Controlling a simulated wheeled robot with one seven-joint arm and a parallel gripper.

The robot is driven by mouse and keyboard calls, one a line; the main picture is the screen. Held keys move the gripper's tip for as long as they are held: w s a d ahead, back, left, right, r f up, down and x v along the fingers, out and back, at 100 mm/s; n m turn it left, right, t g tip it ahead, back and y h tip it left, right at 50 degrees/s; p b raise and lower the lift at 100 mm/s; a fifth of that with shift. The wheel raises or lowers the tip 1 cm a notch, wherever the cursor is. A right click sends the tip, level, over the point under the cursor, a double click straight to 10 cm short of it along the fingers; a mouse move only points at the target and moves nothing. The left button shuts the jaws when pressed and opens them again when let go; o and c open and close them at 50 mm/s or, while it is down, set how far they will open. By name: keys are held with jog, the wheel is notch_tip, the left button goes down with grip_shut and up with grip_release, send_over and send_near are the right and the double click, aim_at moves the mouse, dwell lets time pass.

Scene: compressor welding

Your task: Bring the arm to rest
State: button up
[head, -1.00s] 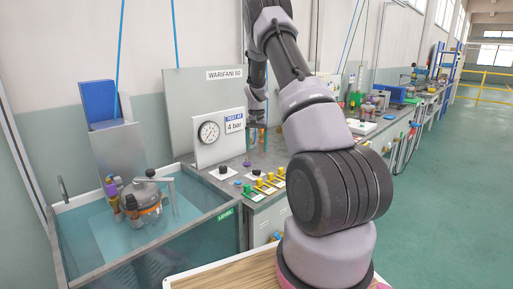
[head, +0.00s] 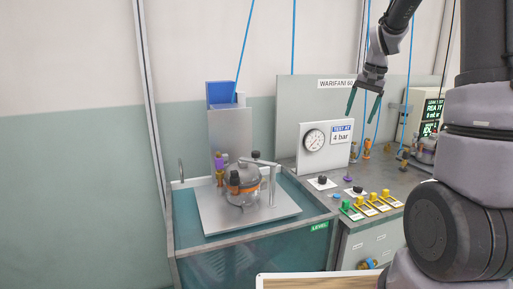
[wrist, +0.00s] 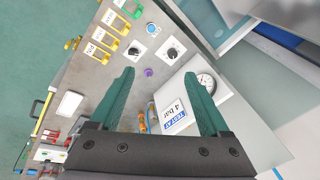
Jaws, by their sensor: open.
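My gripper (head: 363,112) hangs from my arm at the upper right of the head view, fingers pointing down. It is open, with nothing between its two green fingers. It is in the air in front of the grey back panel (head: 300,95), above and right of the gauge board with the "4 bar" label (head: 341,133). In the wrist view the open fingers of my gripper (wrist: 160,85) stand apart over the bench (wrist: 105,95), with the gauge board (wrist: 188,103) beyond and partly behind the right finger.
A compressor (head: 244,186) with orange fittings sits on a pale plate (head: 215,218) at the top of the water tank (head: 190,240). Knobs and yellow and green valves (head: 365,205) line the bench. A wooden-topped surface (head: 315,284) is at the bottom. A lit screen (head: 432,110) stands at right.

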jog(key=s+a+r+n+t, duration=0.1)
jog(key=s+a+r, duration=0.3)
jog(key=s, duration=0.9)
jog(key=s+a+r+n+t+y, duration=0.1)
jog(key=s+a+r+t, duration=0.2)
jog(key=s, duration=1)
notch_tip(320, 180, up, 2)
jog(key=shift+s+a+r+n, duration=0.1)
jog(key=shift+s+a+n, duration=0.25)
jog(key=shift+a, duration=0.9)
